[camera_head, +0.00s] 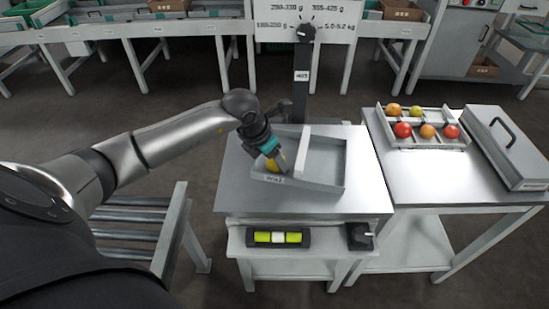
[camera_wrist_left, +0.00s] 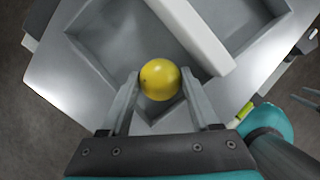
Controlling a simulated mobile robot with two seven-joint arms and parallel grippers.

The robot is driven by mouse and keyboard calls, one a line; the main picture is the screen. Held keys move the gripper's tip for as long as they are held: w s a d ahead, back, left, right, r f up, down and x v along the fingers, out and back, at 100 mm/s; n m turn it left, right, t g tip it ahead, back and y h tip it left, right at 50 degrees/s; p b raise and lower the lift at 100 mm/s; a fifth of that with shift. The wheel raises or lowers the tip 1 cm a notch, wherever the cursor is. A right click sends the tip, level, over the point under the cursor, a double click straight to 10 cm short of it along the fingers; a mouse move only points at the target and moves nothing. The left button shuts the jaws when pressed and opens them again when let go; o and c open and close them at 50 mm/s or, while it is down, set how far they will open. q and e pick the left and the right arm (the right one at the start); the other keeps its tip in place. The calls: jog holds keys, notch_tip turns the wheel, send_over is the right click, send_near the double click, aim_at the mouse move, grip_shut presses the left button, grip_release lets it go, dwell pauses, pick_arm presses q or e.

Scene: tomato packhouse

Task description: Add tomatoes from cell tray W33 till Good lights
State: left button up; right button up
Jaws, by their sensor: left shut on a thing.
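My left gripper (camera_head: 278,166) reaches down into the left compartment of a grey two-part box (camera_head: 322,183) on the metal weighing table. It is shut on a yellow tomato (camera_wrist_left: 159,80), which sits between the two fingertips in the left wrist view. In the head view the tomato (camera_head: 273,165) is partly hidden by the gripper. I cannot tell whether it touches the box floor. The right compartment looks empty. A cell tray (camera_head: 428,143) on the right table holds several red, orange and yellow-green tomatoes. A light bar (camera_head: 278,237) on the table front shows yellow-green ends and a white middle.
A sign with weight ranges and a knob (camera_head: 306,32) stands on a post behind the box. A grey lidded case (camera_head: 510,150) lies right of the tray. A roller rack (camera_head: 140,235) stands at the left.

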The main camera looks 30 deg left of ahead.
pick_arm(q)
jog(key=shift+f, duration=0.1)
jog(key=o, duration=1)
jog(key=c, duration=0.3)
jog(key=shift+c, duration=0.2)
jog(key=shift+r+p, duration=2.85)
jog(key=shift+r, duration=0.7)
